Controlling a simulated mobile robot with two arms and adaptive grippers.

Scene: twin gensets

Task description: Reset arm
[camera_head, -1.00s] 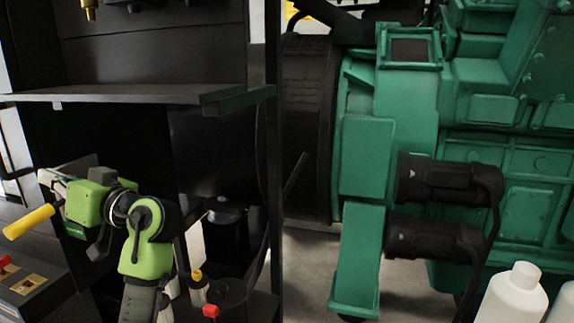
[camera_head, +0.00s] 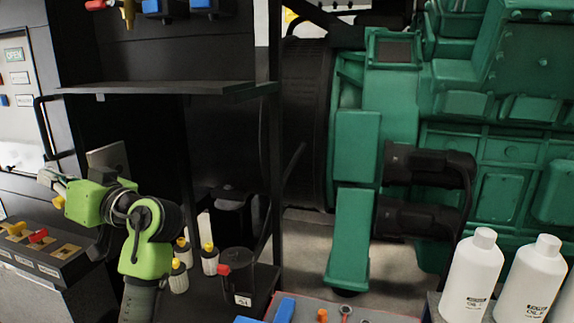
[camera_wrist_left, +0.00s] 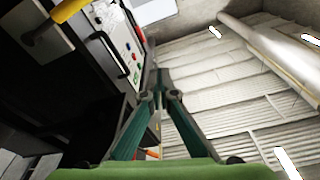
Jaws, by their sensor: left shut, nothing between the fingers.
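My left arm comes in from the lower left in the head view, with a green wrist and dark joints. My left gripper (camera_head: 47,180) is at the end of it, pointing left, small and partly hidden by the wrist. In the left wrist view the gripper's two green fingers (camera_wrist_left: 159,82) meet at their tips, with nothing between them. The fingers appear apart from the dark cabinet beside them. My right gripper is in neither view.
A dark shelf (camera_head: 150,88) stands behind my left arm. A switch box (camera_head: 48,258) is below it. The green genset (camera_head: 470,130) fills the right. White oil bottles (camera_head: 471,277) stand at lower right. The wrist view shows a control panel (camera_wrist_left: 118,32) and a yellow handle (camera_wrist_left: 70,10).

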